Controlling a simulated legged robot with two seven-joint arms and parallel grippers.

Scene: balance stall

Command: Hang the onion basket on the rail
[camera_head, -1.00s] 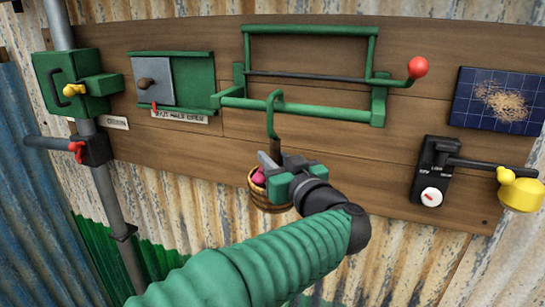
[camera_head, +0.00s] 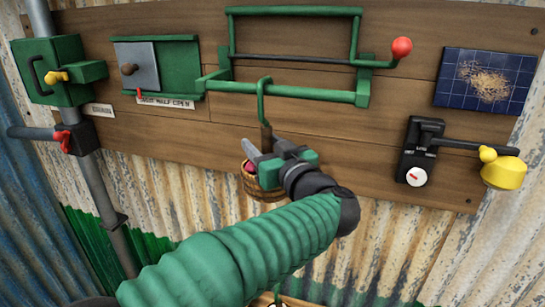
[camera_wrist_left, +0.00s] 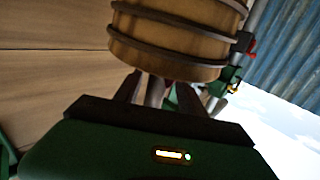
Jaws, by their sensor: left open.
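The onion basket (camera_head: 264,184) is a small round wooden tub with dark bands and some pink-red contents at its left rim. It is below a green hook (camera_head: 261,100) on the lower green rail (camera_head: 310,93). A dark brown strip runs down from the hook towards the basket; my gripper hides where they join. My left gripper (camera_head: 265,154) is open, its fingers spread at the strip just above the basket, partly covering it. In the left wrist view the basket (camera_wrist_left: 170,45) is large and close, just beyond the fingers. My right gripper is not in view.
A lever with a red ball (camera_head: 401,48) sticks out at the rail's right. A black lever unit (camera_head: 416,150) with a yellow weight (camera_head: 503,170) is further right. A green box (camera_head: 50,70) and a grey sliding door (camera_head: 136,66) are left. Bare board lies between.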

